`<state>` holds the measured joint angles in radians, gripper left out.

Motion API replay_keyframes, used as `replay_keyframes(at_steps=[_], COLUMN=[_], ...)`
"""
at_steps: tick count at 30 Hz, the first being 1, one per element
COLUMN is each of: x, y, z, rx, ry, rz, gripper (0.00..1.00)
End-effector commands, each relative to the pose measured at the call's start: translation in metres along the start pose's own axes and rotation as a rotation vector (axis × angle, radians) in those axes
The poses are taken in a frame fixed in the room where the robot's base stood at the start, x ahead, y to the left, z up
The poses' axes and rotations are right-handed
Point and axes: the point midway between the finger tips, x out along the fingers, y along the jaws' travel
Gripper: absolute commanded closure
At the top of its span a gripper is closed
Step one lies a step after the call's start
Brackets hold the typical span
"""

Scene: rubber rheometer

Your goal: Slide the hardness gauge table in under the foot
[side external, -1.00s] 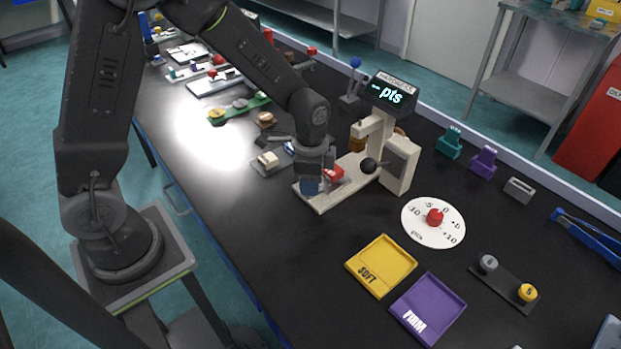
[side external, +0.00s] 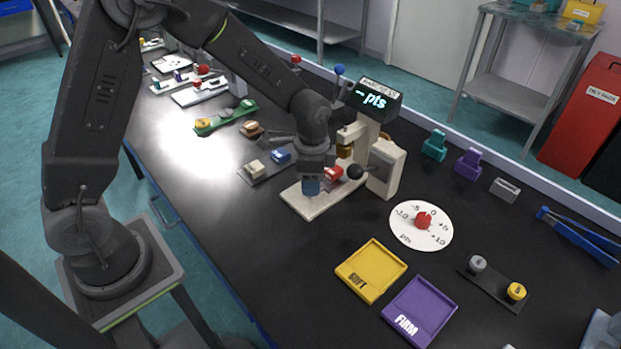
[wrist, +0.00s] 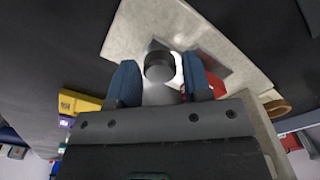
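The hardness gauge (side external: 385,165) is a cream stand on a long flat base (side external: 302,202), with a "pts" display on top. Its brass foot (side external: 344,152) hangs under the arm of the stand. A red block (side external: 334,174) sits on the sliding table, a grey metal plate (wrist: 222,68) in the wrist view. The block is low and just left of the foot. My gripper (side external: 311,187) points down over the base's near end. In the wrist view its blue fingertips (wrist: 159,80) flank the table's dark round knob (wrist: 159,66), closed about it; the contact itself is partly hidden.
A black ball knob (side external: 356,172) sticks out beside the stand, close to the red block. A white dial (side external: 402,232), a yellow SOFT tray (side external: 370,270) and a purple FIRM tray (side external: 420,312) lie to the right. A pad with small blocks (side external: 262,170) lies left.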

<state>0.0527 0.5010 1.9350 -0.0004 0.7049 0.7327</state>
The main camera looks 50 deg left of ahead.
Motion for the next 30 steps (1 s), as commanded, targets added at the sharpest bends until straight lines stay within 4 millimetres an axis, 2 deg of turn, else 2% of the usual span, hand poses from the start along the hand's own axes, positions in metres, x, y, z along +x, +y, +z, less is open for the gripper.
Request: replay_keyframes(at_steps=[1, 4, 14, 17, 30], x=[0.0, 0.0, -0.006, -0.02, -0.113], y=[0.0, 0.0, 0.0, -0.001, 0.0], z=[0.0, 0.0, 0.0, -0.001, 0.0], rx=[0.0, 0.0, 0.0, 0.0, 0.0], ry=[0.0, 0.0, 0.002, 0.004, 0.003], rz=[0.0, 0.0, -0.002, -0.003, -0.003], gripper=[0.5, 0.42, 0.42, 0.42, 0.42])
